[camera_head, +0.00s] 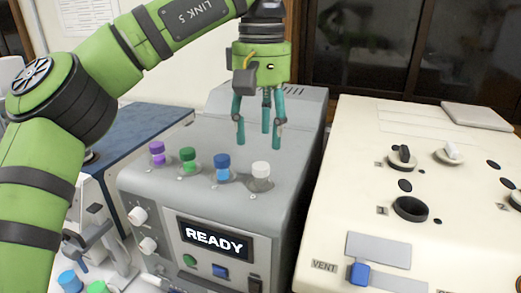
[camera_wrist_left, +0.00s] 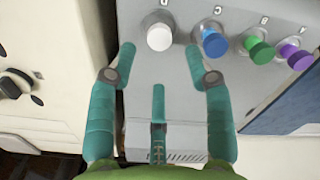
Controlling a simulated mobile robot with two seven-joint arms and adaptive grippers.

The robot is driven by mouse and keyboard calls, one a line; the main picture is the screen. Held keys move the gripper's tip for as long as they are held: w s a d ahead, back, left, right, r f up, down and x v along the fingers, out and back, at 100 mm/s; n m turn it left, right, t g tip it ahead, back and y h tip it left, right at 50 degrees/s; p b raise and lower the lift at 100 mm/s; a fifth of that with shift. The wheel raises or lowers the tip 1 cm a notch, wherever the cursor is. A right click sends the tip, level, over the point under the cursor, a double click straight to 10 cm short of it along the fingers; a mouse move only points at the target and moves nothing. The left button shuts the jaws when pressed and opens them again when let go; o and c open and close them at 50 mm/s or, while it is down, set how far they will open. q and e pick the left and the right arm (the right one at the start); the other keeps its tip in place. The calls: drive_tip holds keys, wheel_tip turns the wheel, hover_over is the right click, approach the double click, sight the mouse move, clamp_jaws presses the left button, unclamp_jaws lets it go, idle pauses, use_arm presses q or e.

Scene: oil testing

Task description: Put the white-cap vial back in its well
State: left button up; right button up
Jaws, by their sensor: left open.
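The white-cap vial (camera_head: 261,171) stands upright in the rightmost well on top of the grey machine (camera_head: 200,150). Its white cap (camera_wrist_left: 160,37) also shows in the left wrist view, just beyond the fingertips. My left gripper (camera_head: 258,140) is open and empty, above and behind the vial. Its teal fingers (camera_wrist_left: 160,60) are spread and do not touch the cap. The vial's body below the cap is mostly hidden. My right gripper is not in view.
Vials with blue (camera_head: 222,166), green (camera_head: 188,158) and purple (camera_head: 157,152) caps stand in a row left of the white one. A cream machine (camera_head: 345,170) with knobs stands at the right. A READY screen (camera_head: 215,240) is on the grey machine's front.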

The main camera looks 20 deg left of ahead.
sight(261, 165)
use_arm(q)
wheel_tip(261, 165, up, 4)
drive_tip(key=shift+r+p, duration=0.15)
drive_tip(key=shift+p, duration=0.45)
idle(0.4)
